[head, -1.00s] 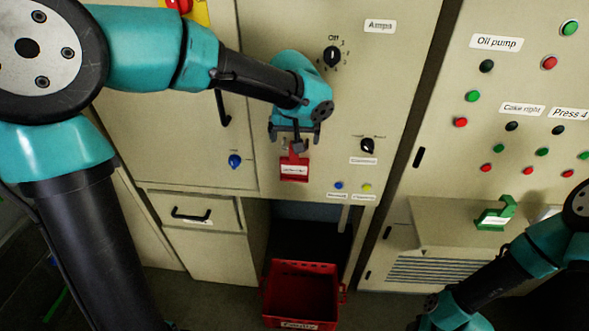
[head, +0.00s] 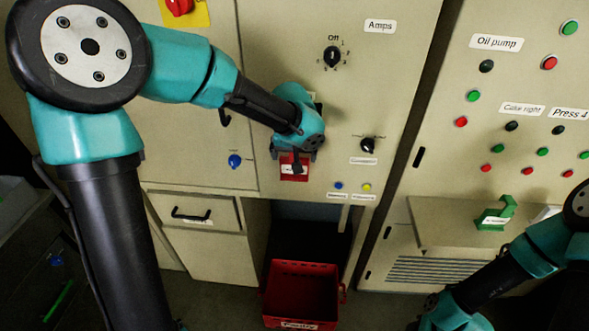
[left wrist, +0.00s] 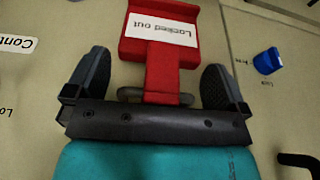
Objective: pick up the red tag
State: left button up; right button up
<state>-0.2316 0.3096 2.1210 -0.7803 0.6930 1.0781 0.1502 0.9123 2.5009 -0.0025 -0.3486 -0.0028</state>
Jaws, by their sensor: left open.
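The red tag (head: 293,175) hangs on the beige cabinet front, below the "Amps" selector. In the left wrist view the red tag (left wrist: 160,52) has a white "Locked out" label, and its narrower red stem reaches down between my fingers. My left gripper (head: 293,160) is at the tag and covers its upper part in the head view. In the left wrist view the left gripper (left wrist: 158,80) is open, one finger on each side of the stem with gaps between. A grey loop shows beside the stem. My right gripper's jaws are not visible; only that arm shows at the lower right.
A red bin (head: 300,290) stands on the floor below the cabinet. A blue knob (head: 235,161) is left of the tag, a black selector (head: 368,146) right of it. A green tag (head: 495,214) sits on the right cabinet's ledge. Buttons cover the right panel.

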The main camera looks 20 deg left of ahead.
pick_arm(q)
jog(key=shift+w+f, duration=0.1)
jog(key=shift+f, duration=0.35)
jog(key=c, duration=0.9)
